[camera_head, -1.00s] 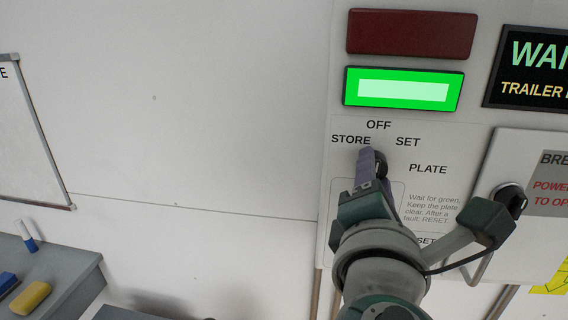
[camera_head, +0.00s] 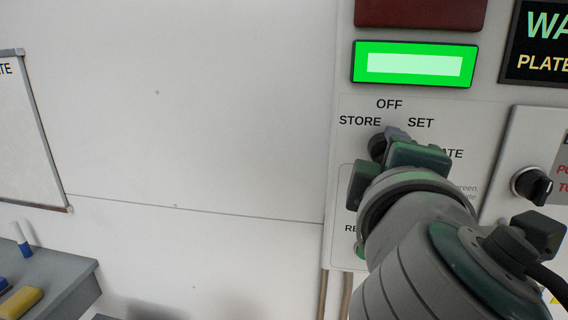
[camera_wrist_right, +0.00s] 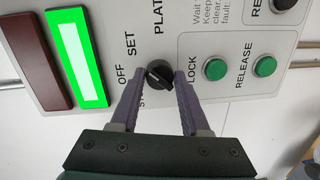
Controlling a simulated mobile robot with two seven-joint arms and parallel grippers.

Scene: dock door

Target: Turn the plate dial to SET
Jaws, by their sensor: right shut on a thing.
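The plate dial (camera_wrist_right: 159,74) is a round black knob on a light grey wall panel, with OFF, STORE, SET and PLATE printed around it. My right gripper (camera_wrist_right: 158,79) is shut on the dial, one purple finger on each side. Which label its pointer faces is hard to tell. In the head view the dial (camera_head: 377,147) is partly hidden by my right gripper (camera_head: 393,140), which is rolled over. The SET label (camera_head: 420,123) shows above and right of the dial. My left gripper is not in view.
A lit green lamp (camera_head: 415,64) and a dark red lamp (camera_head: 420,10) are above the dial. LOCK (camera_wrist_right: 215,68) and RELEASE (camera_wrist_right: 265,66) green buttons are near my fingers. Another black knob (camera_head: 533,185) is on a box at right. A grey bench (camera_head: 60,275) stands at lower left.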

